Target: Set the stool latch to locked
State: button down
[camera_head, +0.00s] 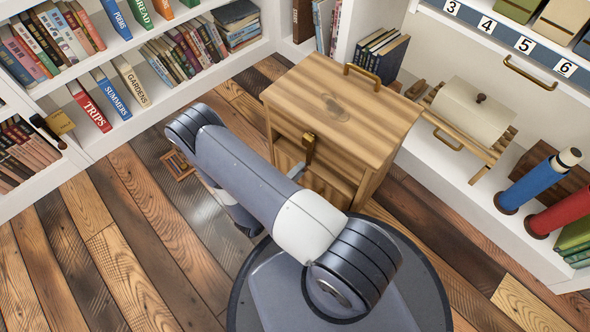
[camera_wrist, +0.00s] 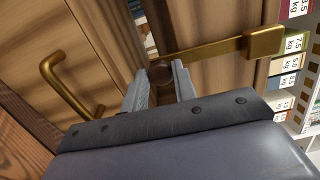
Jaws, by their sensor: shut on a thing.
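The wooden stool (camera_head: 375,135) stands upright on the plank floor, box-like, with a brass handle on its top. Its brass latch (camera_head: 309,148) shows on the front beside my arm. In the wrist view the latch is a brass bar (camera_wrist: 212,49) running sideways from a square brass block (camera_wrist: 265,40) at the right to a round dark knob (camera_wrist: 160,73) at its left end. My gripper (camera_wrist: 158,76) is shut on the latch's knob end, one grey finger on each side. In the head view my arm hides most of the gripper.
A brass pull handle (camera_wrist: 68,78) sits left of my gripper. White bookshelves (camera_head: 150,110) line the left and back. A white bench (camera_head: 455,185) on the right holds a cream roll-shaped box on a slatted rack and rolled bundles. The floor (camera_head: 110,250) at left is mostly clear.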

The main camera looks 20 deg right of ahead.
jog(key=shift+s, duration=0.1)
dwell(0.4)
jog(key=c, duration=1.2)
grip_release()
jog(key=shift+o, duration=0.2)
jog(key=p+v, duration=0.2)
jog(key=v, duration=0.8)
jog(key=shift+s+a+p, duration=0.2)
jog(key=shift+a+p, duration=0.1)
jog(key=shift+p, duration=0.05)
jog(key=shift+d, duration=0.1)
jog(key=b+x, duration=0.2)
jog(key=x, duration=0.8)
jog(key=shift+w+d+b, duration=0.2)
jog(key=shift+d+b, duration=0.1)
jog(key=shift+b, duration=0.05)
jog(key=shift+a, duration=0.15)
